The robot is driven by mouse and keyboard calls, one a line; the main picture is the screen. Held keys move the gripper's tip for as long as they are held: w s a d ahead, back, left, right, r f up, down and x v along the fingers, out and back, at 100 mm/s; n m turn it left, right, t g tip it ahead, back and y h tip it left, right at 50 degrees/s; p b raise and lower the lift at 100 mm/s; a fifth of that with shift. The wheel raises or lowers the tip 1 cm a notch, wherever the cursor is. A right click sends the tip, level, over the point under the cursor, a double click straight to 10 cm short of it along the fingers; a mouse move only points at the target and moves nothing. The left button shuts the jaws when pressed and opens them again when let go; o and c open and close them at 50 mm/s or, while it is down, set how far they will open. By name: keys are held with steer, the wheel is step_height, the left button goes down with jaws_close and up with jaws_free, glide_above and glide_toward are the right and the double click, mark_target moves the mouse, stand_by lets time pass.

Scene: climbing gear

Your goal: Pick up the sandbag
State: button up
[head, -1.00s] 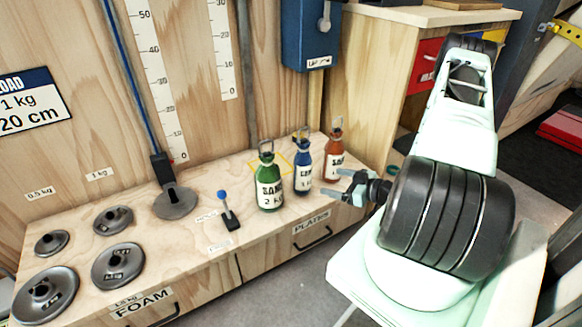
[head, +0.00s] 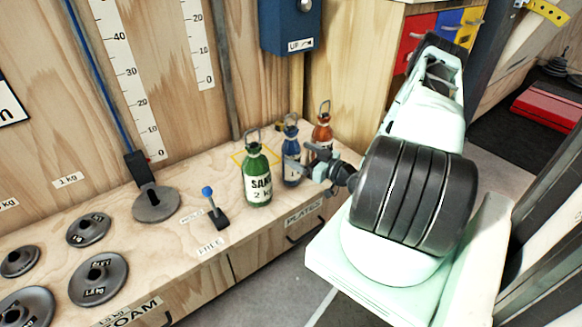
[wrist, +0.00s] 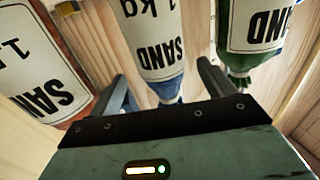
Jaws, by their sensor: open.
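Three bottle-shaped sandbags stand upright in a row on the wooden bench: a green one marked 2 kg (head: 257,180), a blue one (head: 291,165) and a red one (head: 322,135). My gripper (head: 318,172) is open beside the blue bag, in front of the red one, and partly hides both. In the wrist view, where the labels appear upside down, the blue bag, marked 1 kg (wrist: 155,45), lies ahead between my two fingers (wrist: 165,90). The green bag (wrist: 262,30) is at right, the red bag's label (wrist: 40,80) at left. Contact cannot be told.
A yellow outline (head: 238,158) marks the bench behind the green bag. A small blue-knobbed lever (head: 214,210) and several dark weight plates (head: 98,278) lie to the left. A blue box (head: 290,25) hangs on the wall above. A wooden cabinet stands behind at right.

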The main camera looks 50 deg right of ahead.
mark_target(286, 149)
steer(key=shift+w+a+f+b, duration=0.15)
steer(key=shift+w+b, duration=0.45)
steer(key=shift+w, duration=0.9)
steer(key=shift+w+f+b, duration=0.1)
steer(key=shift+w+b, duration=0.5)
steer(key=shift+w, duration=0.85)
steer(key=shift+r, duration=0.1)
jaws_close()
